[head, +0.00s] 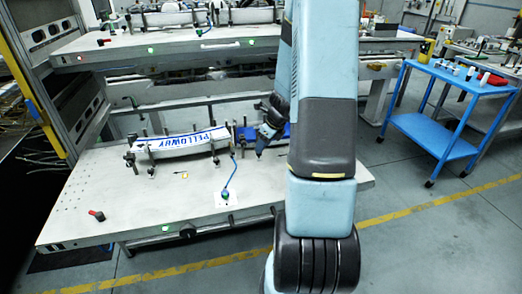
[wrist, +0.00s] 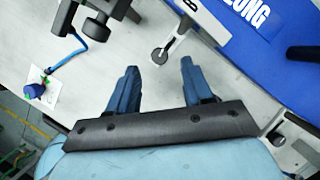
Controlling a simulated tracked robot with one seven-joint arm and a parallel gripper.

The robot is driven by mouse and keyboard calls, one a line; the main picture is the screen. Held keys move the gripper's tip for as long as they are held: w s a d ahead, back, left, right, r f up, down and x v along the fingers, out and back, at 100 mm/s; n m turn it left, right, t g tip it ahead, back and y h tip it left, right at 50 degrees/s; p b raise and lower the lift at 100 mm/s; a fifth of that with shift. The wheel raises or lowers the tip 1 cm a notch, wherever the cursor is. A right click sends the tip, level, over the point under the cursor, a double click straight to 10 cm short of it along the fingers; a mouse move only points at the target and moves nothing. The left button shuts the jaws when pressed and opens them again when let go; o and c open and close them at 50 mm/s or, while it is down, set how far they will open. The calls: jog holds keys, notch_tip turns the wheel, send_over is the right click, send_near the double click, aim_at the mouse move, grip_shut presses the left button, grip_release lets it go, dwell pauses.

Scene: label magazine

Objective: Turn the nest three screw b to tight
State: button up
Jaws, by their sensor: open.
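My gripper (head: 260,150) hangs low over the shelf, just right of the white label strip with blue lettering (head: 185,143). In the wrist view my gripper (wrist: 158,66) is open, its two blue fingers apart with nothing gripped. A grey bar with a round dark-centred end (wrist: 160,55) shows between and just beyond the fingertips; I cannot tell whether it is screw b of nest three. A blue panel with white letters (wrist: 245,45) lies to its right. Black clamp parts (wrist: 68,28) stand at the upper left. My arm hides part of the shelf in the head view.
A blue cable (head: 232,175) runs to a small green-topped item (head: 225,195) on a white card. A red-and-black item (head: 96,215) lies at the shelf's left. The shelf front (head: 130,215) is mostly clear. A blue trolley (head: 450,80) stands right.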

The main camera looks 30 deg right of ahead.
jog(key=shift+x, duration=1.85)
jog(key=shift+c, duration=0.2)
